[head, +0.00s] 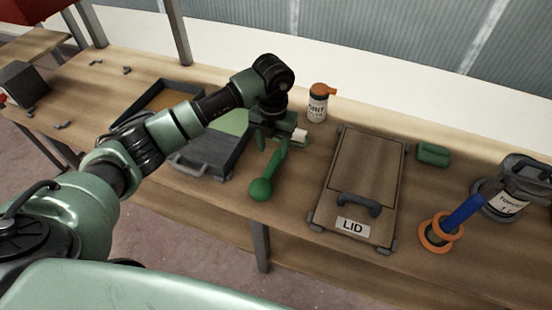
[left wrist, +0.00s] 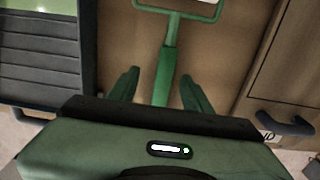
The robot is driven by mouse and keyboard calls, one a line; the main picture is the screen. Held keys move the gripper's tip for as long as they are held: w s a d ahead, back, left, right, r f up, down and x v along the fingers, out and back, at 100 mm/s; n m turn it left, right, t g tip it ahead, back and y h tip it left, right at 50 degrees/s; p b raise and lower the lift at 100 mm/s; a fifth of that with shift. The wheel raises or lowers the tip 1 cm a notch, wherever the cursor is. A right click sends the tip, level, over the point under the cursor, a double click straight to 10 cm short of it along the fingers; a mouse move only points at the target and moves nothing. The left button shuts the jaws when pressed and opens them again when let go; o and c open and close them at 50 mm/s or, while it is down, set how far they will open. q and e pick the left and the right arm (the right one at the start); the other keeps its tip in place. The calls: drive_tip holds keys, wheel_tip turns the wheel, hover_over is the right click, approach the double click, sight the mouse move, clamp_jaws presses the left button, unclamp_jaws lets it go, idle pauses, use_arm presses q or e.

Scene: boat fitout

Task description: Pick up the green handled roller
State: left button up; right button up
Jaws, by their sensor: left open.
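The green handled roller (head: 262,188) lies on the bench between the tray and the lid board. Its handle ends in a round knob toward the front, and its white roller sleeve (head: 300,134) is at the far end. My left gripper (head: 271,145) is over the handle, pointing down and open. In the left wrist view, the green handle (left wrist: 165,75) shows between the two spread fingers of the gripper (left wrist: 158,80), with a gap on each side. I cannot tell whether the fingers are down at handle height. My right gripper is not in view.
A dark paint tray (head: 237,152) with a green inside is close on the left. The board marked LID (head: 365,185) is close on the right. An orange-capped bottle (head: 318,104) stands behind.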

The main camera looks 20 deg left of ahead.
sight(277, 156)
use_arm(q)
drive_tip(key=f, duration=0.2)
drive_tip(key=f+p, duration=0.1)
drive_tip(key=shift+w+d+f, duration=0.25)
drive_tip(key=shift+d+f, duration=0.15)
drive_tip(key=shift+f, duration=0.55)
clamp_jaws()
drive_tip(key=shift+r, duration=0.1)
